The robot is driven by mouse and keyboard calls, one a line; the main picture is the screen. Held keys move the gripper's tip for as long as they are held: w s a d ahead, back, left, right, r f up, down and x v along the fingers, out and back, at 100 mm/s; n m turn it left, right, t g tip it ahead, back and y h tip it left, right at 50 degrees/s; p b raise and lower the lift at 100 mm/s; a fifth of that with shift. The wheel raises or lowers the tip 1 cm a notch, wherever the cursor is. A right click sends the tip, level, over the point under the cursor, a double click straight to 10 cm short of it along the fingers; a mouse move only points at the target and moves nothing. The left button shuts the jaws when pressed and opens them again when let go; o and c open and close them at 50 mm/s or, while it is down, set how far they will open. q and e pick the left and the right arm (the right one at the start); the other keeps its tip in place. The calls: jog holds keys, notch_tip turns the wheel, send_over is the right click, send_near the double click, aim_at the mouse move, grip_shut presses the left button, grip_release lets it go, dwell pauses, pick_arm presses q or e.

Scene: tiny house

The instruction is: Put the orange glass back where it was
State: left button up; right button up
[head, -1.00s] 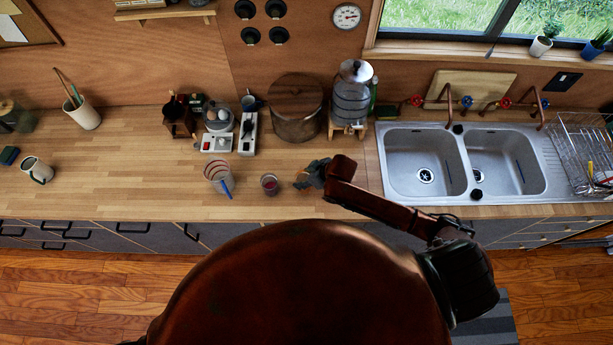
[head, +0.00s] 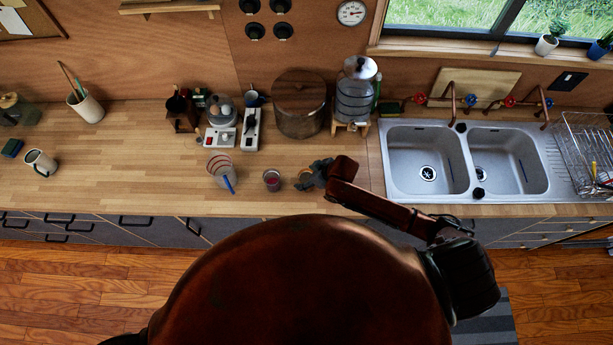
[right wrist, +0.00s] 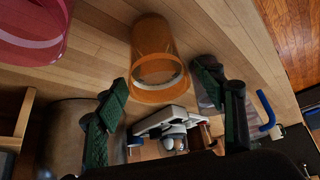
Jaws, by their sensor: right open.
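The orange glass (right wrist: 155,55) stands on the wooden counter in the right wrist view, just beyond my right gripper's fingertips. A small part of it (head: 303,178) shows in the head view beside the dark gripper, which hides the rest. My right gripper (right wrist: 165,85) is open, with one finger on each side of the picture and nothing between the pads. In the head view the right gripper (head: 314,173) hangs low over the counter, left of the sink. My left gripper is not in view.
A pinkish-red glass (right wrist: 30,30) is close at the wrist view's upper left.

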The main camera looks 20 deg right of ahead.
jog(key=shift+r, duration=0.1)
jog(key=b+v, duration=0.1)
jog(key=v, duration=1.1)
jog(key=shift+r, duration=0.1)
jog(key=s+d+f+m+g+h, duration=0.1)
jog(key=s+d+f+m+h, duration=0.25)
jog(key=s+d, duration=0.55)
jog(key=s+d+f+m+g+h, duration=0.1)
jog(key=s+d+f+m+h, duration=0.2)
jog(key=s+d, duration=0.65)
jog(key=s+a+f+y+b, duration=0.15)
jog(key=f+b, duration=0.45)
jog(key=f, duration=1.3)
jog(key=s+a+f+b, duration=0.15)
jog(key=f+b, duration=0.45)
jog(key=f, duration=1.4)
jog(key=s+f+b, duration=0.3)
jog(key=s+f, duration=0.3)
jog(key=f, duration=0.3)
jog(key=s+f+g+b, duration=0.1)
jog(key=s+f+b, duration=0.2)
jog(key=s+f, duration=0.3)
jog(key=s+f+g+b, duration=0.1)
jog(key=s+f+b, duration=0.2)
jog(key=s+f, duration=0.4)
notch_tip(320, 180, down, 6)
jog(key=shift+r+y, duration=0.25)
jog(key=shift+y, duration=0.05)
